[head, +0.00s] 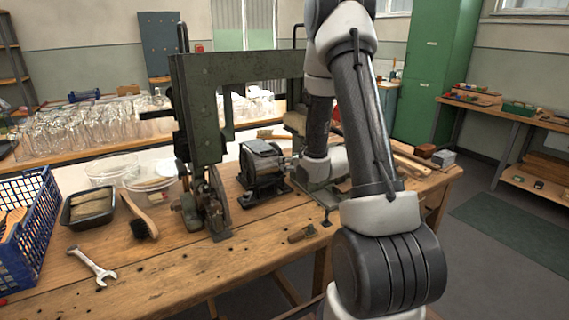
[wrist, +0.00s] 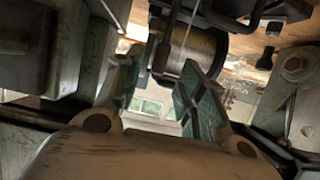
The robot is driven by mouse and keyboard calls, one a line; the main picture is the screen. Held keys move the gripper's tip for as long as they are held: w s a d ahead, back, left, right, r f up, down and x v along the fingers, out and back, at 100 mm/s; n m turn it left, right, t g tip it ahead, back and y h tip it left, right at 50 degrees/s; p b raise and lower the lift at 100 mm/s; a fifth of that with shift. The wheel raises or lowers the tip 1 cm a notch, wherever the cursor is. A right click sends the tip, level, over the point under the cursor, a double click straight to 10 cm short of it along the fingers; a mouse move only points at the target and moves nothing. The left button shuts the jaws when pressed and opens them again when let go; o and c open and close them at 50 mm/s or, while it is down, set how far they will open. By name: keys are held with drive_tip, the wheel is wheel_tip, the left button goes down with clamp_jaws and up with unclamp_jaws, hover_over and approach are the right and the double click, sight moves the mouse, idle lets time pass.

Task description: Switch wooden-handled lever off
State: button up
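A spool of wire (wrist: 192,50) sits beyond the fingertips. In the head view the green machine frame (head: 200,100) stands on the bench, with my arm at its right. The gripper itself is not clearly visible there, and no lever can be made out.
The wooden workbench (head: 150,275) carries a dark motor-like unit (head: 262,168), a brush (head: 140,217), a wrench (head: 92,266), a black tray (head: 88,208) and a blue crate (head: 28,235). Metal parts crowd both sides of my gripper. The bench's front is mostly clear.

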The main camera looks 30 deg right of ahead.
drive_tip(key=x, duration=0.5)
drive_tip(key=shift+w+a+f, duration=0.1)
drive_tip(key=shift+w+f, duration=0.15)
drive_tip(key=shift+w, duration=0.1)
clamp_jaws()
